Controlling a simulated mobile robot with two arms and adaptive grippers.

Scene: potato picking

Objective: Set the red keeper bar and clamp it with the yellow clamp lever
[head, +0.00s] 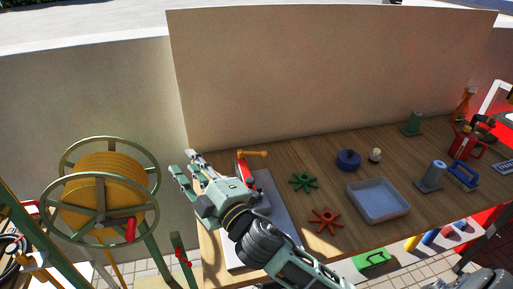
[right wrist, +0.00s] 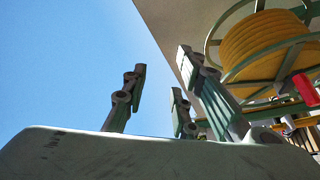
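A red bar-like part (head: 241,170), which looks like the keeper bar, stands at the left end of the wooden table. The yellow clamp lever (head: 253,153) sticks out to the right from its top. My right gripper (head: 183,165) is just left of them, past the table's left edge, and hides the lower part of the red piece. Its fingers are spread and empty, and they also show apart in the right wrist view (right wrist: 160,78). Whether the bar is seated cannot be seen. My left gripper is not in view.
A cable reel (head: 105,180) with yellow cable stands left of the gripper. A tall board rises behind.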

